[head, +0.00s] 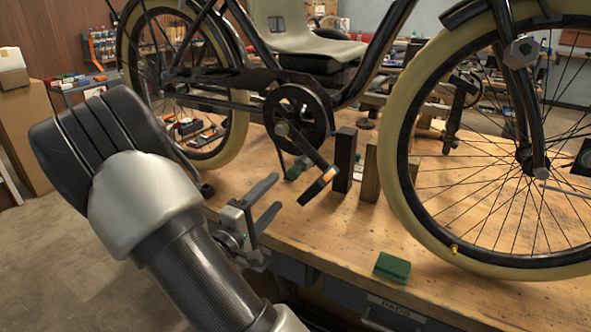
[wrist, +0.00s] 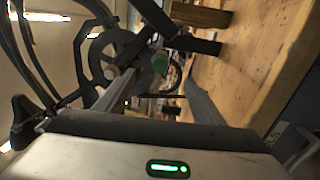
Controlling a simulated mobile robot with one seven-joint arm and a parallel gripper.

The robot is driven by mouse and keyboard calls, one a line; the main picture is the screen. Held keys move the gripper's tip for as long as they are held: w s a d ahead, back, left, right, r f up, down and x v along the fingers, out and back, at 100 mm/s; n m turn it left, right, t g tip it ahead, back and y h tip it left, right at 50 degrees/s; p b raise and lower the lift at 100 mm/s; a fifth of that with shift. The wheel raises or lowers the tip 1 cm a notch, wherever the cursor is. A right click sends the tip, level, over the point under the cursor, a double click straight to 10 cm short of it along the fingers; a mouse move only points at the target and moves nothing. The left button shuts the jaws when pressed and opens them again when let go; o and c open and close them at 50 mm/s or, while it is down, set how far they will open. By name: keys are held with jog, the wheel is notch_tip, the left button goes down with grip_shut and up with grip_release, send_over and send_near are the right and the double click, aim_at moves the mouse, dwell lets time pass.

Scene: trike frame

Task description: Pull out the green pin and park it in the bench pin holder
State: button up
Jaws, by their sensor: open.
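A small green piece (head: 293,172), which looks like the green pin, shows low behind the crank, partly hidden by the crank arm. In the wrist view a round green knob (wrist: 160,64) shows ahead, close to the crank. My gripper (head: 279,191) is open and empty, its fingers pointing toward the crank and green piece from the left, above the bench's front edge. The green piece appears just beyond the fingertips; I cannot tell the exact gap. I cannot clearly pick out the bench pin holder.
The trike's front wheel (head: 393,150) stands at the right. A dark upright block (head: 345,160) and a brown block (head: 370,180) stand between crank and wheel. A green pad-like block (head: 392,267) lies near the wooden bench's (head: 335,235) front edge. Bare benchtop lies between.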

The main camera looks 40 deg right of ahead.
jog(key=v, duration=0.3)
jog(key=shift+s+a, duration=0.15)
jog(key=shift+a, duration=0.2)
